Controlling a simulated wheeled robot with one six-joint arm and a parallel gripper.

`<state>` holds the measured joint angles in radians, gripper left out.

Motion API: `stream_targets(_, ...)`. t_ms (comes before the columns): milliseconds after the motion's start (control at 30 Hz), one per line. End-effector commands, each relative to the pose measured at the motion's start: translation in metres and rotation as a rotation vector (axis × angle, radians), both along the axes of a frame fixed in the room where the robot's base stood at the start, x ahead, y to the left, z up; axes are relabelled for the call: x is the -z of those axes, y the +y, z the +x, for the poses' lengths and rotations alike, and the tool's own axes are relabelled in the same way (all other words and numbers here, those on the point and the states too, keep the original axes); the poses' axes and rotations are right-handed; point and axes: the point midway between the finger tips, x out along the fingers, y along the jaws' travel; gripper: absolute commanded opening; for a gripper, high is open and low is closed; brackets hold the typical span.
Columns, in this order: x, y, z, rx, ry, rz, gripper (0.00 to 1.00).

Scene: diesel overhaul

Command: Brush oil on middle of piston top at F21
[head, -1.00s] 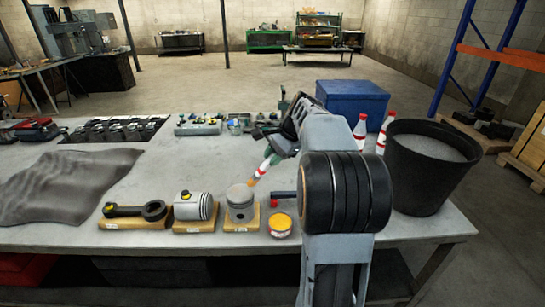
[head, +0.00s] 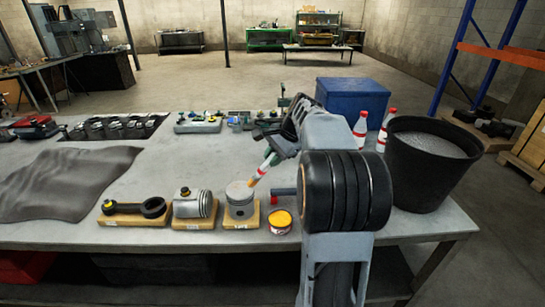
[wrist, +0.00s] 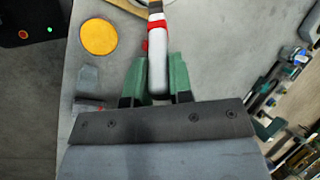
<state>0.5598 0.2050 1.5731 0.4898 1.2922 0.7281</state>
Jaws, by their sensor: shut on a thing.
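A brush (head: 265,166) with a red and white handle and an orange end is held in my gripper (head: 272,150). In the wrist view, the two green fingers of my gripper (wrist: 158,80) are shut on the white handle (wrist: 157,60). The grey piston (head: 240,204) stands upright on a wooden block (head: 256,217), crown up. The brush slants down to the left, and its orange end is at the right edge of the piston top; I cannot tell whether it touches. The block's label is too small to read.
An open tin with orange contents (head: 281,221) stands right of the piston. A black bucket (head: 428,165), red-capped bottles (head: 360,130) and a blue box (head: 352,100) stand at the right.

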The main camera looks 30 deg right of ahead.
Motion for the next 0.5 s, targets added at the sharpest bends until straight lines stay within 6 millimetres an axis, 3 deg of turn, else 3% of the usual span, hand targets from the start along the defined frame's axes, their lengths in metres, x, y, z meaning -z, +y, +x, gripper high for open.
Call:
stream_targets(267,-0.001,0.006,0.003,-0.002,0.000,0.000,0.00)
stream_targets(500,-0.001,0.024,0.013,-0.006,0.004,0.003,0.00)
